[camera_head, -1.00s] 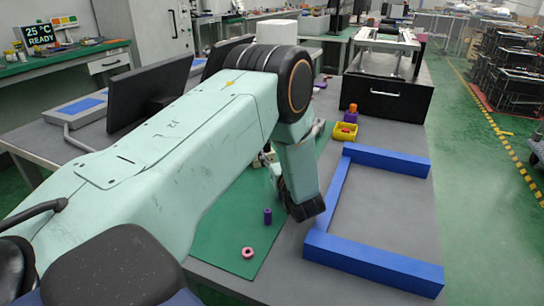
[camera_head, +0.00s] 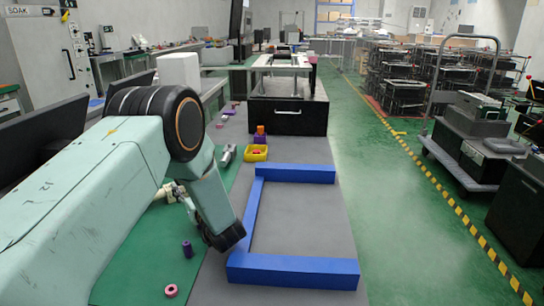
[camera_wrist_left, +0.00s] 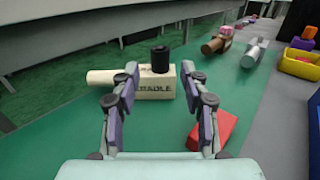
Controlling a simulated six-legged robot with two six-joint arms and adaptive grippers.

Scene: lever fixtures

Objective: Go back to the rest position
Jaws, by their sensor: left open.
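My left arm comes in from the left in the head view, its wrist low over the green mat (camera_head: 140,255); its fingers are mostly hidden there. In the left wrist view my left gripper (camera_wrist_left: 164,76) is open, its two fingers spread with nothing between them. Beyond the fingertips stands a cream block (camera_wrist_left: 155,88) with lettering that seems to read "CRADLE". It has a cream rod out to the left and a black cylinder (camera_wrist_left: 160,59) on top. My right gripper is not in view.
A red block (camera_wrist_left: 212,131) lies right of the fingers. A blue U-shaped frame (camera_head: 292,270) lies right of the wrist. A purple cylinder (camera_head: 187,249) and pink ring (camera_head: 171,290) are near the front. A yellow bin (camera_head: 255,153) and black box (camera_head: 288,114) are farther back.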

